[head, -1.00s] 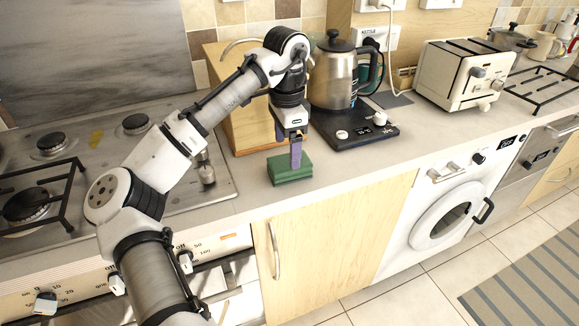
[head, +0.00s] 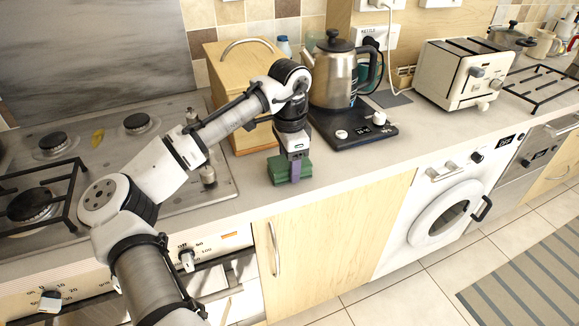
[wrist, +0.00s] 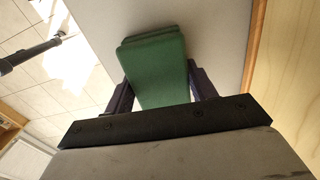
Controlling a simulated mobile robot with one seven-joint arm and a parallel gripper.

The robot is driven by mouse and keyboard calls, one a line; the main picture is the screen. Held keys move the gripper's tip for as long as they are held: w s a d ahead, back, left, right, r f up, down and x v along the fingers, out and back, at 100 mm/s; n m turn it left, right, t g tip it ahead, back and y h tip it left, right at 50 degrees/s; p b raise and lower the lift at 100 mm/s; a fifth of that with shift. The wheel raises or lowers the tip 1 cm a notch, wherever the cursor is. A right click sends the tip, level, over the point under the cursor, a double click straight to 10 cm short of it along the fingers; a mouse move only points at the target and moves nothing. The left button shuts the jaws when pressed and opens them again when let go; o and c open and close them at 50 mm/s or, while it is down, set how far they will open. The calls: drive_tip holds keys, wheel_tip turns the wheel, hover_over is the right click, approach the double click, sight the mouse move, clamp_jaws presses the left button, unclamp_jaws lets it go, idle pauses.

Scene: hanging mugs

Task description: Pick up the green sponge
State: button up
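The green sponge (head: 281,170) lies on the grey counter near its front edge, below the end of my arm. It looks like a stack of two green layers. My gripper (head: 295,168) is lowered over it, with a purple finger in front of the sponge's near side. In the wrist view the green sponge (wrist: 157,68) sits between the two dark purple fingers of my gripper (wrist: 158,88). The fingers are spread, one on each side. Whether either finger touches the sponge is not clear.
A wooden bread box (head: 240,75) stands close behind the sponge. The kettle (head: 334,75) on its black base (head: 352,128) is behind to the right. The stove (head: 90,150) is to the left. Counter right of the sponge is clear.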

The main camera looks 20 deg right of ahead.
drive_tip(key=shift+c, duration=1.1)
wheel_tip(320, 180, up, 20)
drive_tip(key=o, duration=0.4)
drive_tip(key=shift+c, duration=1.5)
